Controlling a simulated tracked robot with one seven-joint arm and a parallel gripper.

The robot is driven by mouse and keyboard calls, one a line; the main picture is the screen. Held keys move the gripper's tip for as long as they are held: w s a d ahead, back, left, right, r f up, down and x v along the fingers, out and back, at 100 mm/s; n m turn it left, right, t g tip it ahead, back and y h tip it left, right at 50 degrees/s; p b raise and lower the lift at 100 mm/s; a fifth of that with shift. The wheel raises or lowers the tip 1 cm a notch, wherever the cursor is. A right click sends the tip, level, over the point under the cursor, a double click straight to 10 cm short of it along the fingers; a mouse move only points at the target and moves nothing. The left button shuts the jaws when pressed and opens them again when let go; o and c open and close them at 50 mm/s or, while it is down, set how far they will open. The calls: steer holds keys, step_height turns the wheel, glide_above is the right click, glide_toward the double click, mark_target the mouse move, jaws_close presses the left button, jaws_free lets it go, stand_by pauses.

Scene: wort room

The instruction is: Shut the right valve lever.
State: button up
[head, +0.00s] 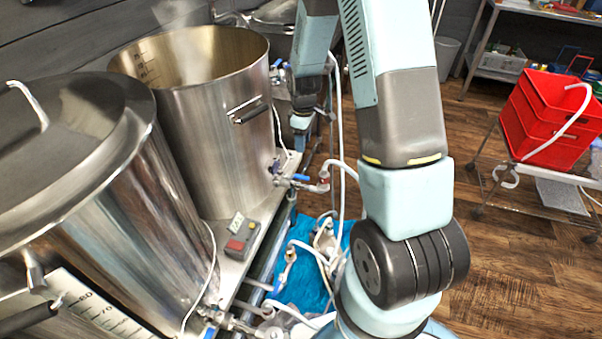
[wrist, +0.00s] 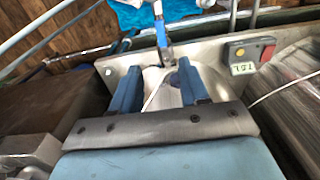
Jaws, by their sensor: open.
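In the head view, a valve with a blue lever (head: 293,177) sticks out from the foot of the open steel kettle (head: 222,150), with a white hose on its outlet. Another valve (head: 232,323) sits low on the lidded kettle (head: 135,190), at the bottom edge. In the wrist view, my gripper (wrist: 158,66) is open, its two blue fingers apart. A blue lever (wrist: 162,34) shows just beyond and between the fingertips; I cannot tell whether they touch it. The gripper's fingers are not clear in the head view, where my arm hides part of the scene.
A control box (head: 240,237) with a red button stands on the bench; it also shows in the wrist view (wrist: 248,52). White hoses run over a blue sheet (head: 305,284). A red crate (head: 545,120) stands on a cart at right. Wooden floor between is clear.

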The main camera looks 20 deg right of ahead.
mark_target(302, 176)
step_height(302, 176, down, 15)
steer(key=shift+r, duration=0.15)
stand_by(0.6)
jaws_close()
stand_by(0.4)
steer(key=shift+w, duration=0.1)
